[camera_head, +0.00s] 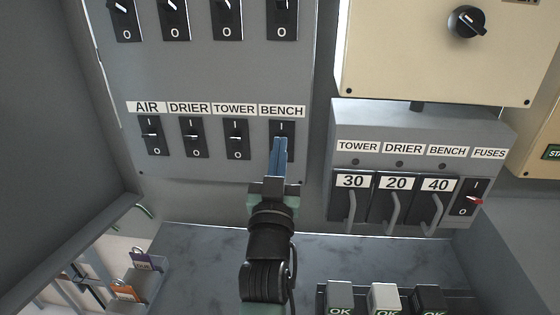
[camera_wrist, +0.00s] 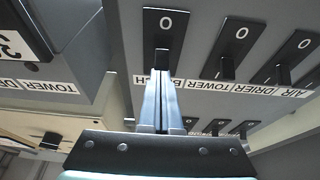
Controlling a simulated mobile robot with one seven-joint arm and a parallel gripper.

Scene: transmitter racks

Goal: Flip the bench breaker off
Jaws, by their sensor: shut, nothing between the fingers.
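The bench breaker (camera_head: 288,127) is a black switch plate under the BENCH label, at the right end of the lower switch row on the grey panel. My gripper (camera_head: 280,142) is shut and empty, its blue-grey fingers pointing up at this plate and covering its lower part and lever. In the wrist view, which is upside down, the bench breaker (camera_wrist: 165,22) shows its O mark at the top. The fingertips (camera_wrist: 160,73) are at or very near its dark lever. Contact and the lever's position cannot be told; the I end is hidden there.
The AIR (camera_head: 152,136), DRIER (camera_head: 194,137) and TOWER (camera_head: 236,139) switches stand in the same row to the left. A fuse box (camera_head: 420,125) with handled fuses juts out at the right. A cream cabinet (camera_head: 440,60) hangs above it.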

